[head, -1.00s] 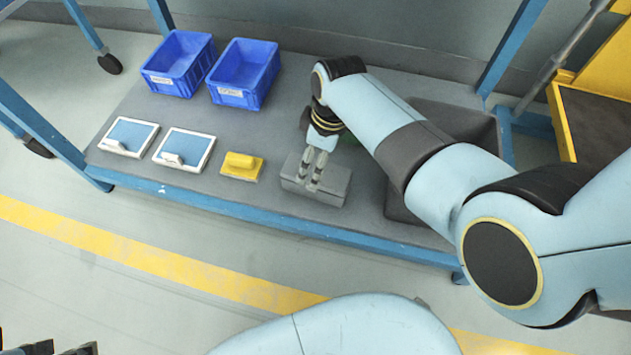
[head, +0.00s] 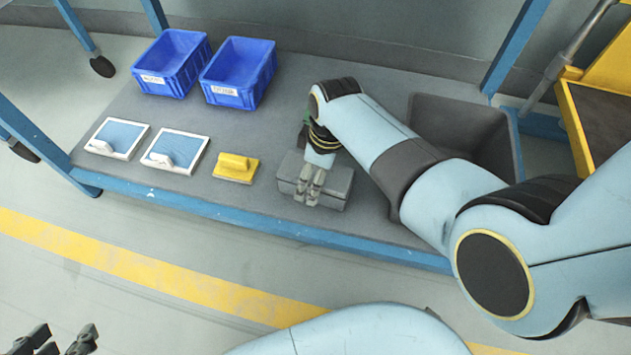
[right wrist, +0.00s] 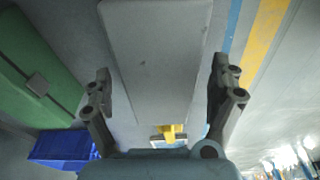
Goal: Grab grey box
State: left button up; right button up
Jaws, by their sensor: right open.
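The grey box (head: 337,185) lies near the front edge of the bench in the head view. My right gripper (head: 309,190) reaches down over it from behind, with its fingers in front of part of the box. In the right wrist view the box (right wrist: 157,60) shows as a long grey block, and the open right gripper (right wrist: 163,95) has one finger on each side of it. Gaps show between box and fingers. My left gripper (head: 58,340) is at the bottom left corner of the head view, away from the bench, its fingers spread.
Left of the box are a yellow block (head: 236,167) and two white-and-blue trays (head: 117,138) (head: 175,150). Two blue crates (head: 172,63) (head: 238,73) stand behind. A dark open bin (head: 455,125) is at right, partly behind my right arm. A green object (right wrist: 35,80) shows in the wrist view.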

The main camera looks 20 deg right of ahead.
jog(key=shift+c, duration=0.4)
jog(key=c, duration=1.6)
jog(key=shift+w, duration=0.1)
jog(key=shift+c, duration=0.5)
jog(key=shift+r, duration=0.1)
